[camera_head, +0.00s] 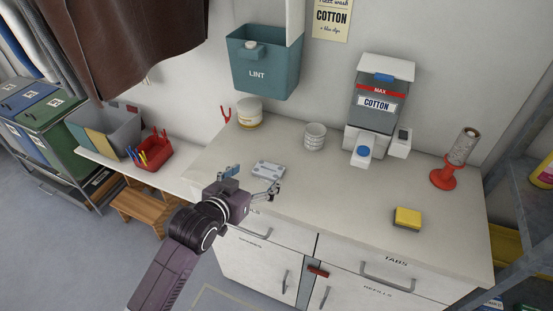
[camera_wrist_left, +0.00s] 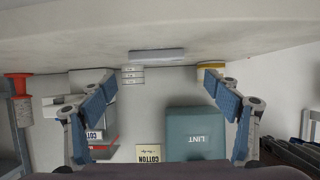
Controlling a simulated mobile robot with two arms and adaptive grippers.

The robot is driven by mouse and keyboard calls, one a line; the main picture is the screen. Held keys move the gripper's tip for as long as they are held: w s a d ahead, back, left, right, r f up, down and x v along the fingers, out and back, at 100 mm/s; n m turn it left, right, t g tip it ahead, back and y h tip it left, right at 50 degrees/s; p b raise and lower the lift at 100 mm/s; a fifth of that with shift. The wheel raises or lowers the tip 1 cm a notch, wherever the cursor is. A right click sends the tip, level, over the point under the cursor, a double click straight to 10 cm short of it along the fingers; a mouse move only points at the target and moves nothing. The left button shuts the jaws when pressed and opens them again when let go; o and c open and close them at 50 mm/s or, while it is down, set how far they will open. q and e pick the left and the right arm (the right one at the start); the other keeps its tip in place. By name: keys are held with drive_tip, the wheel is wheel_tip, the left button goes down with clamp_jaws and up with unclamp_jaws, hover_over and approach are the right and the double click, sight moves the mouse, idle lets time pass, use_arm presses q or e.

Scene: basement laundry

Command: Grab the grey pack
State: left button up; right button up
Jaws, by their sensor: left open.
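The grey pack (camera_head: 268,170) is a small, flat, light grey block lying on the countertop (camera_head: 335,207), near its front left part. My left gripper (camera_head: 254,180) is open and empty at the counter's front edge, with its fingers pointing toward the pack. In the left wrist view, which looks upside down, the grey pack (camera_wrist_left: 157,55) sits beyond and between the two spread fingertips of the left gripper (camera_wrist_left: 160,77), not touching them. My right gripper is in neither view.
A yellow sponge (camera_head: 407,218) and a red holder with a roll (camera_head: 445,178) are at the right. A teal LINT bin (camera_head: 263,62) hangs above.

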sight(270, 166)
use_arm(q)
drive_tip(key=shift+w+d+f, duration=0.1)
drive_tip(key=shift+w+d, duration=0.15)
drive_tip(key=shift+w, duration=0.25)
drive_tip(key=shift+w+d+f, duration=0.1)
drive_tip(key=shift+w+d, duration=0.05)
drive_tip(key=shift+w, duration=0.3)
drive_tip(key=shift+w+d+f, duration=0.1)
drive_tip(key=shift+w+d+f+p, duration=0.15)
drive_tip(key=shift+w+p, duration=0.15)
drive_tip(key=x, duration=0.3)
drive_tip(key=shift+d+f+p, duration=0.15)
drive_tip(key=shift+p, duration=0.15)
drive_tip(key=shift+w+d+f, duration=0.2)
drive_tip(key=shift+w+f, duration=0.15)
drive_tip(key=shift+w, duration=0.2)
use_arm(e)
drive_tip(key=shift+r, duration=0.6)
use_arm(q)
drive_tip(key=shift+c, duration=0.4)
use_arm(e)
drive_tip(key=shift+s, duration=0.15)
